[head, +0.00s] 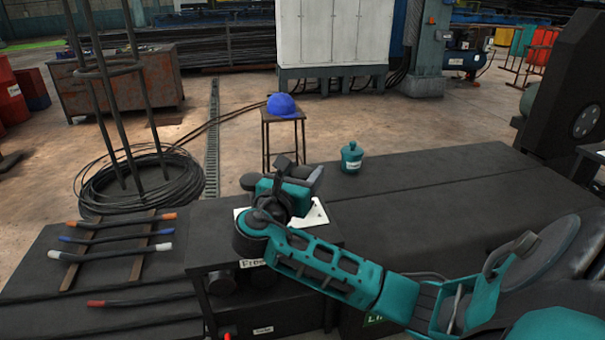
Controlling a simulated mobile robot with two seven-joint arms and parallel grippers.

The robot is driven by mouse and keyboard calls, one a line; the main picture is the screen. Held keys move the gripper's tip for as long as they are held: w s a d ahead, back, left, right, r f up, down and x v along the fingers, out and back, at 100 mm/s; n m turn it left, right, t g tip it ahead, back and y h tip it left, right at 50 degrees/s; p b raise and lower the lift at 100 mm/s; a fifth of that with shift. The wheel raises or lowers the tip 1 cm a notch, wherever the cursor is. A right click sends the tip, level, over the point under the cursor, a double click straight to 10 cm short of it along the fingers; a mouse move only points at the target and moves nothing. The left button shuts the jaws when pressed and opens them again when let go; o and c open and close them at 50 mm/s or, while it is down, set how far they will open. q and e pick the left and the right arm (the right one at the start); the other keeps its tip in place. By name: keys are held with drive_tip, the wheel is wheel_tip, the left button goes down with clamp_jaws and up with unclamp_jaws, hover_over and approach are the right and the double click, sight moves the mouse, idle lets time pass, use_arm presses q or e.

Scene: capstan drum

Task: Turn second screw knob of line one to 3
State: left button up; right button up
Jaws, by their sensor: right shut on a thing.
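My right arm (330,268) reaches in from the right to the black box (210,232) in the middle. Its right gripper (290,172) is at the box's top, beside a white plate (318,214). It is shut on what I take to be a screw knob, largely hidden by my wrist and hand. I cannot read the knob's setting or tell which in its row it is. Two dark round knobs (222,283) show on the box's front, by a partly covered white label (252,263). My left gripper is not in view.
A teal jar-like container (351,157) stands on the dark bench (455,178) behind. Several coloured-tipped rods (118,238) lie on wooden strips at left, near a wire coil (140,185). A stool (283,128) bears a blue cap (282,106). The bench's middle is clear.

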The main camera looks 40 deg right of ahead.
drive_tip(key=o, duration=0.7)
drive_tip(key=shift+w+d+r, duration=0.1)
drive_tip(key=shift+d+r, duration=0.05)
drive_tip(key=shift+r, duration=0.3)
drive_tip(key=shift+o, duration=1.3)
drive_tip(key=shift+f, duration=0.25)
drive_tip(key=shift+a, duration=0.2)
drive_tip(key=v, duration=1.2)
drive_tip(key=shift+s+a, duration=0.25)
drive_tip(key=shift+a, duration=0.1)
